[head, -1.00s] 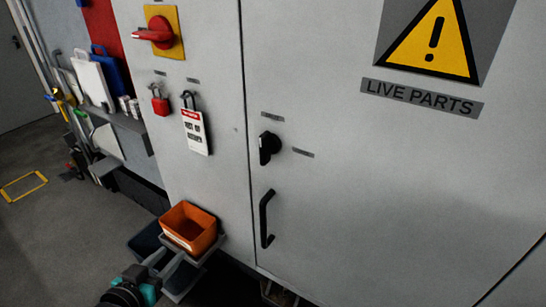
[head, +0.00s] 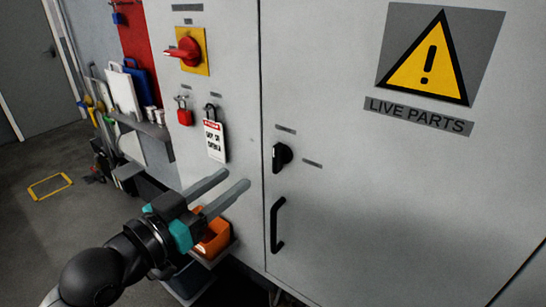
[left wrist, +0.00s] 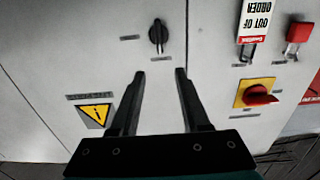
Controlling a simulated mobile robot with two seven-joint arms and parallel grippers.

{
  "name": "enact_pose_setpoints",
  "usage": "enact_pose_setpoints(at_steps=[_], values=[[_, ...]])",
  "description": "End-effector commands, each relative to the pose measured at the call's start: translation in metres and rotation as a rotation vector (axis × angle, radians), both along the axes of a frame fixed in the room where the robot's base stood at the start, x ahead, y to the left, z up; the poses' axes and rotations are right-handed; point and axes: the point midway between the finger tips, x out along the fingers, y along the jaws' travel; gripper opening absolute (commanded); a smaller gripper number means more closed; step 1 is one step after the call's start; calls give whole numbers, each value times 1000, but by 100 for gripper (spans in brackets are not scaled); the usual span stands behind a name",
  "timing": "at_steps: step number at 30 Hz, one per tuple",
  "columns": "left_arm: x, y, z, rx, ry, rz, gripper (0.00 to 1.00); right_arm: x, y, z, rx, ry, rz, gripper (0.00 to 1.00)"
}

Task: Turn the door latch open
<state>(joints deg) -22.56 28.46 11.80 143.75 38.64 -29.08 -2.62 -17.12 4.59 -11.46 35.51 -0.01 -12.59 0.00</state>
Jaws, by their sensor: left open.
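The door latch (head: 281,156) is a small black knob on the grey cabinet door, right of the door seam and above the black pull handle (head: 277,225). Its grip looks roughly upright. My left gripper (head: 234,182) is open and empty, to the left of and a little below the latch in the head view. In the left wrist view the latch (left wrist: 158,36) lies beyond the gap between the two fingertips (left wrist: 159,72), apart from them. My right gripper is not in view.
A red rotary switch on a yellow plate (head: 204,66), a red padlock (head: 184,116) and a hanging tag (head: 214,141) are on the panel left of the seam. An orange bin (head: 222,241) is below my left gripper.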

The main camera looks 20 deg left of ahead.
Motion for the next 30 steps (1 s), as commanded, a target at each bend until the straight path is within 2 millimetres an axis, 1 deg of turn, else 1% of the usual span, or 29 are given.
enact_pose_setpoints(at_steps=[1,8,24,30], values=[[4,-2,-1,-2,-5,1,46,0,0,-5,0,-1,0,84],[25,-9,0,-1,-4,1,46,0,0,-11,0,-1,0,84],[98,-35,2,-2,0,1,46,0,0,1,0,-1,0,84],[116,-42,1,-2,0,1,46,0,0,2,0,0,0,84]])
